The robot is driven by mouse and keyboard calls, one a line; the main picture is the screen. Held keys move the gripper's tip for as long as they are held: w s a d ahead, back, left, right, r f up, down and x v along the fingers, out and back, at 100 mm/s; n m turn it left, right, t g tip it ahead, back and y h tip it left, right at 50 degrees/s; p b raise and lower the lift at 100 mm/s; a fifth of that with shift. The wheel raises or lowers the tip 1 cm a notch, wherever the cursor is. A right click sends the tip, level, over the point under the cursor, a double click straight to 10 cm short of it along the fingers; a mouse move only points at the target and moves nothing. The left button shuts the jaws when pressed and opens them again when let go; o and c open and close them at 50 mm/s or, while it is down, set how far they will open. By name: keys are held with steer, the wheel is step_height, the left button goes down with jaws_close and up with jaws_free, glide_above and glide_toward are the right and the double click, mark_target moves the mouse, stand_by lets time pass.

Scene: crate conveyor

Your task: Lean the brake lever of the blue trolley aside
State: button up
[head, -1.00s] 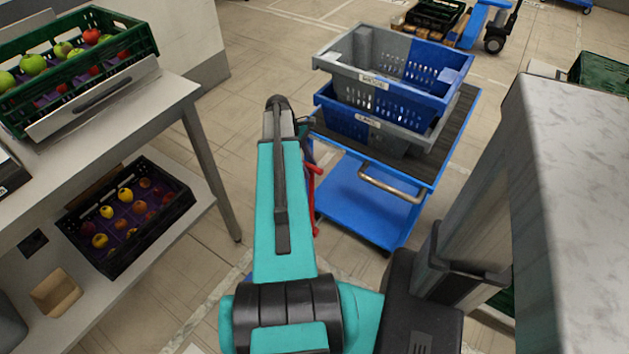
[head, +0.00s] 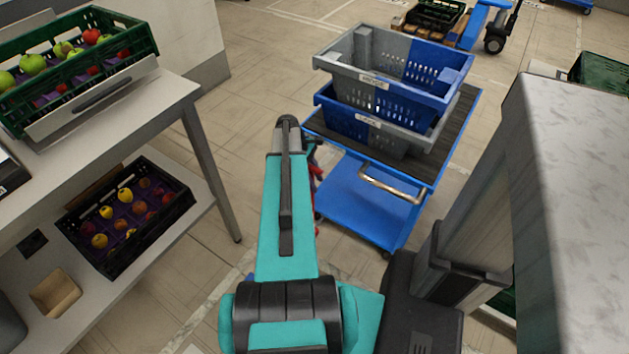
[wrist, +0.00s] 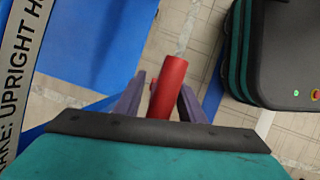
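The blue trolley (head: 362,205) stands right of my arm in the head view, with a metal handle bar on its front edge. Its red brake lever (wrist: 168,88) rises between my two fingers in the wrist view. My gripper (wrist: 163,95) is open around it, with a finger on each side and small gaps. In the head view the lever (head: 316,182) is mostly hidden behind my arm, and my fingers are hidden too. A pale strip (wrist: 22,70) at the left of the wrist view reads partly "UPRIGHT H". The blue deck (wrist: 95,50) lies behind.
Two stacked grey-and-blue crates (head: 395,75) stand on the trolley. A shelf table (head: 180,95) with fruit crates is at left. A grey post and counter (head: 575,190) are close at right. Floor is open between table and trolley.

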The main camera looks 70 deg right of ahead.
jaws_close()
steer(key=shift+a, duration=0.1)
steer(key=s+a+f+t, duration=0.1)
steer(key=s, duration=0.4)
steer(key=s+a+f+t+h, duration=0.1)
steer(key=s+t, duration=0.1)
steer(key=s, duration=0.4)
steer(key=shift+s+a+f+t+b, duration=0.2)
steer(key=shift+s+a+t+b, duration=0.1)
steer(key=shift+a+b, duration=0.1)
steer(key=shift+o, duration=0.9)
jaws_free()
steer(key=shift+w+r, duration=0.1)
steer(key=shift+r, duration=0.05)
